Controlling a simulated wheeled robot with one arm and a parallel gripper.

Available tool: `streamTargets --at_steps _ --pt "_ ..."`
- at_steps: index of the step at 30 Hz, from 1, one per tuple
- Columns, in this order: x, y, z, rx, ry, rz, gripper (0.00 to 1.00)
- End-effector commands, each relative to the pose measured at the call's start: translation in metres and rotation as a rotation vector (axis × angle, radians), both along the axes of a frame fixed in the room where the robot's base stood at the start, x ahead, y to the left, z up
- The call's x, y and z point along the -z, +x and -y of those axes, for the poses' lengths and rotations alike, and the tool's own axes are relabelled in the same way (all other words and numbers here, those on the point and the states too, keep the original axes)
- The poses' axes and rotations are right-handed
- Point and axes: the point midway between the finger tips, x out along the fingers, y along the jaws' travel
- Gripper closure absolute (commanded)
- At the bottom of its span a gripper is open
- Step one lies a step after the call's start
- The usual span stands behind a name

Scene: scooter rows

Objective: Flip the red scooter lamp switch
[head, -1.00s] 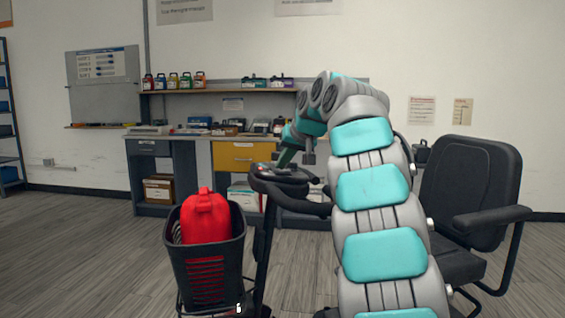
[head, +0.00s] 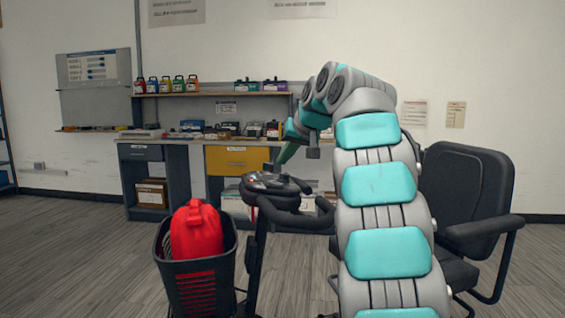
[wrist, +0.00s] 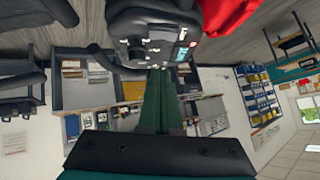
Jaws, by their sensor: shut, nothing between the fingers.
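The scooter's dark control console (head: 272,184) stands in mid-picture in the head view, on a black tiller with curved handlebars. In the wrist view the console (wrist: 150,35) fills the upper middle, with small knobs, pale markings and a red spot near its right edge. I cannot tell which part is the lamp switch. My gripper (head: 284,160) is above the console in the head view, pointing down. In the wrist view its green fingers (wrist: 160,75) are together and empty, their tips at the console's near edge. I cannot tell whether they touch it.
A black basket (head: 197,288) holding a red container (head: 196,230) is on the scooter's front. A workbench with a yellow drawer (head: 236,160) lines the back wall. Open floor lies at left.

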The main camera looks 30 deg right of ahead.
Motion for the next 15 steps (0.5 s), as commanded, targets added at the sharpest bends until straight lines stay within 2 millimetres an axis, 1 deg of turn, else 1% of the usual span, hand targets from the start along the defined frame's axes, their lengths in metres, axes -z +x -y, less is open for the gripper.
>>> streamTargets --at_steps 1,6,9,15 --pt "-0.007 -0.009 0.0 -0.002 0.0 0.003 1.0" --pt "-0.032 -0.036 0.003 -0.001 0.0 0.001 1.0" --pt "-0.045 -0.049 0.005 0.0 -0.001 0.004 1.0" --pt "-0.059 -0.065 0.006 0.001 0.0 0.002 1.0"
